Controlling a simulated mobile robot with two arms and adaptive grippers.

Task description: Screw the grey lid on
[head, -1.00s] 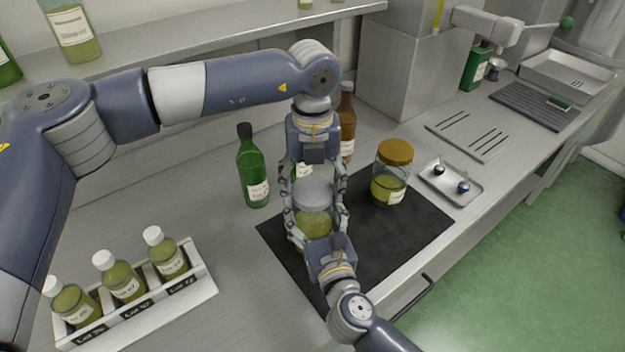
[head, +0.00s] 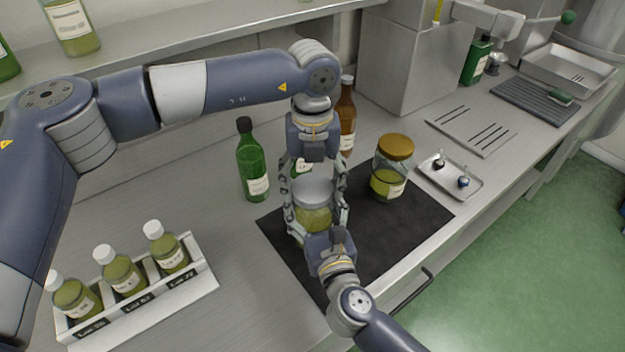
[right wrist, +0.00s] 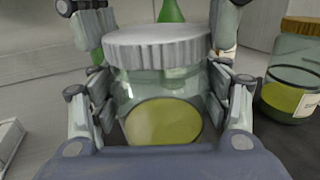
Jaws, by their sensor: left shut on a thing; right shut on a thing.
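The grey lid (head: 314,190) sits on top of a glass jar (head: 313,219) with yellow-green oil in it. The ribbed lid (right wrist: 157,46) also shows in the right wrist view, about level on the jar's glass (right wrist: 160,88); whether its thread has caught cannot be told. My left gripper (head: 313,186) reaches down from above and is shut around the lid, a finger on each side. My right gripper (head: 318,214) comes in from the front and is shut around the jar's body. The jar stands over the black mat (head: 385,235); its base is mostly hidden.
A second jar with a brown-gold lid (head: 395,148) stands right on the mat. A green bottle (head: 252,165) and a brown bottle (head: 347,115) stand behind. A rack of white-capped bottles (head: 150,310) is front left. A small metal tray (head: 462,190) lies right.

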